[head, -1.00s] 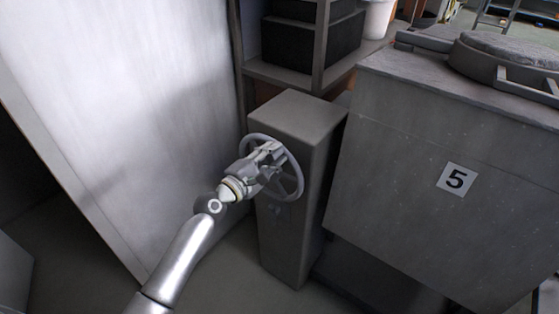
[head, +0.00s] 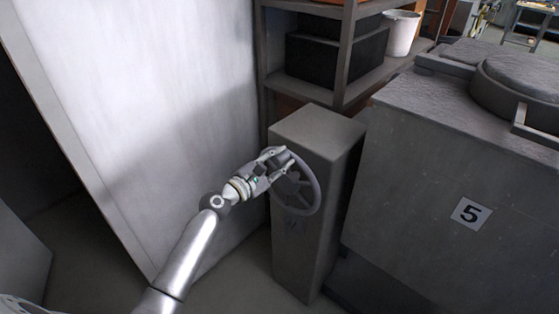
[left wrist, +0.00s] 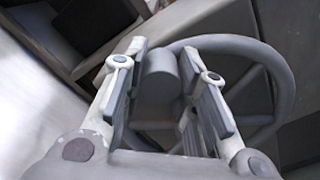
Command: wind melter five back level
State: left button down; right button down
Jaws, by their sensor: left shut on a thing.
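A grey spoked handwheel (head: 317,192) is mounted on a grey box-shaped pedestal (head: 312,250) left of the melter. My left gripper (head: 274,160) is at the wheel's upper left rim, shut on a stubby grey knob. In the left wrist view the knob (left wrist: 159,72) sits between the two fingers, with the wheel rim (left wrist: 285,85) curving behind to the right. The melter (head: 410,180) is a large grey block with a "5" plate (head: 470,213). Its top edge slopes down to the right in the head view; I cannot tell whether it is truly tilted. My right gripper is not visible.
A tall pale panel (head: 150,120) stands close on the left of my arm. Behind the pedestal is a shelf (head: 347,55) with dark boxes (head: 310,60) and a white bucket (head: 401,33). Bare floor shows below my left arm.

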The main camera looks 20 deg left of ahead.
pick_arm(q)
jog(key=shift+w+a+r, duration=0.1)
jog(key=shift+a+r, duration=0.05)
jog(key=shift+r, duration=0.1)
jog(key=c, duration=1.5)
grip_release()
jog(key=o, duration=0.4)
jog(key=shift+f, duration=0.2)
jog(key=shift+c, duration=0.2)
jog(key=shift+s+a+f, duration=0.1)
jog(key=shift+s+a, duration=0.05)
jog(key=shift+s, duration=0.35)
jog(key=v, duration=1.1)
